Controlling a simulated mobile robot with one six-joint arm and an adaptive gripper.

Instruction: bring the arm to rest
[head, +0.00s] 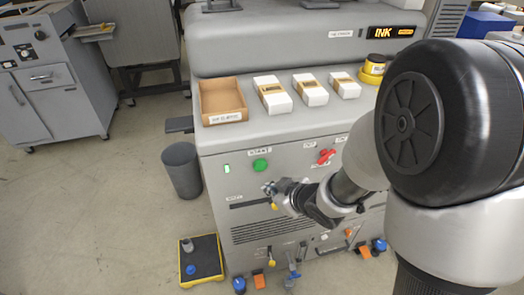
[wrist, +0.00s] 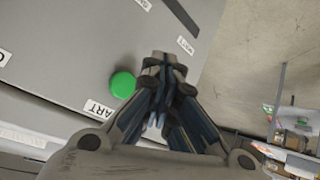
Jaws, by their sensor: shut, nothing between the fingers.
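My gripper (head: 270,187) is in front of the grey machine's front panel in the head view, a little below the green start button (head: 260,165). In the wrist view my gripper (wrist: 163,62) has its fingers together, with nothing between them. The green button (wrist: 122,85) shows just left of the fingers there, and I see no clear contact with it. My arm reaches in from the right of the head view and hides part of the panel.
The grey machine (head: 225,143) carries a cardboard tray (head: 222,97), three white boxes and a yellow tin (head: 374,68). A red switch (head: 325,156) is on its panel. A dark bin (head: 182,170) and a yellow-edged mat (head: 202,262) stand left.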

